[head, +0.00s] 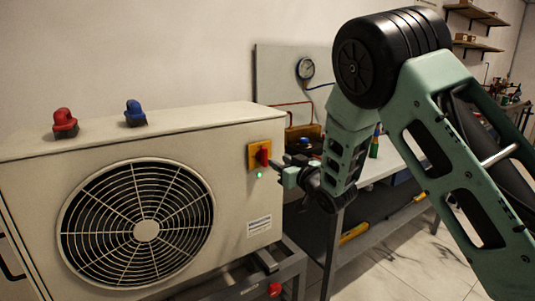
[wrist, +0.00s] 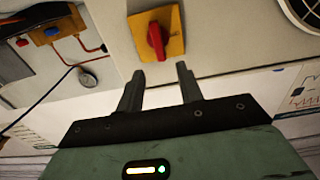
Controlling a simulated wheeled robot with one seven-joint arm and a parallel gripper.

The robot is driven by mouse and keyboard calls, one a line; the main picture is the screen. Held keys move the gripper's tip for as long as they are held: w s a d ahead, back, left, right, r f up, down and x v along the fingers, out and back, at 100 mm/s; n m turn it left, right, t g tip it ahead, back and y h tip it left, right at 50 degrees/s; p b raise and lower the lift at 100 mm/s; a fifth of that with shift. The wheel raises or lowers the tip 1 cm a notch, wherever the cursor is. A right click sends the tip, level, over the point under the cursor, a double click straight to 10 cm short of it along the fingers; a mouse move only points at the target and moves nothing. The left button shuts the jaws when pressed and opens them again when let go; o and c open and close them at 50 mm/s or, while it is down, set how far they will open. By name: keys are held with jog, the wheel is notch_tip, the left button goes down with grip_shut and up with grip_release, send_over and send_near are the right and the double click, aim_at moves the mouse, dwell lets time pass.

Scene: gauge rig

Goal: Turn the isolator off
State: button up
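The isolator is a red rotary knob (head: 263,154) on a yellow plate (head: 253,160) on the front of the cream outdoor unit, near its right edge. A small green light (head: 258,175) glows just below the plate. In the wrist view the red knob (wrist: 156,40) stands out from the yellow plate (wrist: 176,34), its grip running roughly up and down the picture. My gripper (head: 281,172) is just right of the isolator in the head view. In the wrist view its two fingers (wrist: 160,78) are apart, with nothing between them, and the knob lies beyond their tips.
The unit (head: 230,125) has a round fan grille (head: 146,231) and red (head: 65,123) and blue (head: 135,113) caps on top. Behind my arm, a bench (head: 375,178) stands before a panel with a gauge (head: 305,68) and copper pipe.

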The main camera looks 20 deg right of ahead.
aim_at(266, 154)
jog(key=x, duration=0.8)
jog(key=shift+p, duration=0.35)
grip_shut()
